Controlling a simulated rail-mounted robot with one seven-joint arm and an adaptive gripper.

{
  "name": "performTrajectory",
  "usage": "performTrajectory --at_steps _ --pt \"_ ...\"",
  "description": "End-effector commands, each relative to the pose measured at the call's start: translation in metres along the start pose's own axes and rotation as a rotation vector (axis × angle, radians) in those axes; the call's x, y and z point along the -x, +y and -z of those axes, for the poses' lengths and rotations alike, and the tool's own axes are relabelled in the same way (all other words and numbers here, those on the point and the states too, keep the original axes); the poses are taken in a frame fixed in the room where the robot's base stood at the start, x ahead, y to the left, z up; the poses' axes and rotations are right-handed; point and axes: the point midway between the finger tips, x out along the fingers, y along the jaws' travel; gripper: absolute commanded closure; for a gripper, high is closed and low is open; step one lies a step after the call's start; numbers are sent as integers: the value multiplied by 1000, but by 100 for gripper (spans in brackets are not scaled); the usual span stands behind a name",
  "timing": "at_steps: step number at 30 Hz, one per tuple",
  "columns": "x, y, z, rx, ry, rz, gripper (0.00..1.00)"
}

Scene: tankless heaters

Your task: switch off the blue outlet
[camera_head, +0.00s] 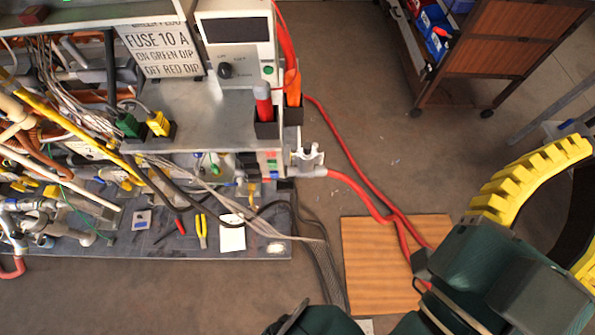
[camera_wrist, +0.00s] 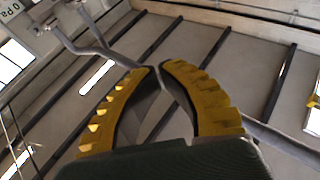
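My gripper (camera_wrist: 157,67) has two curved yellow fingers. In the wrist view their tips come close together, with a thin gap and no object between them; whether this is open or shut is unclear. A small blue part (camera_head: 197,155) shows on the lower front of the bench unit, beside a green one (camera_head: 214,164). I cannot tell whether it is the blue outlet, or its switch position.
The bench (camera_head: 205,110) carries tangled pipes and cables at left and a white instrument (camera_head: 237,35). A dark mat (camera_head: 170,240) holds pliers and a screwdriver. Red hoses (camera_head: 350,183) cross the floor to a wooden board (camera_head: 375,265). A cart (camera_head: 495,50) stands back right.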

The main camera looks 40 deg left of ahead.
Motion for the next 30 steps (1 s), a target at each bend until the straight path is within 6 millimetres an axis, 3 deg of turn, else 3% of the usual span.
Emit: performTrajectory --at_steps 8,11,14,17,18,20,21,25,27,30 --pt "0 -2 -6 11 -4 2 100" --pt "0 -14 -45 93 -31 12 100" --pt "10 -45 -119 300 -60 57 100" --pt "46 -96 -209 607 -50 172 100" --pt "70 -119 -242 736 -26 239 100" --pt "113 -153 -287 915 34 354 100" --pt "145 -173 -312 1017 85 432 100" --pt "235 -214 -358 1222 261 630 100" --pt "267 -224 -369 1273 331 693 100" --pt "289 -229 -374 1304 383 733 100"
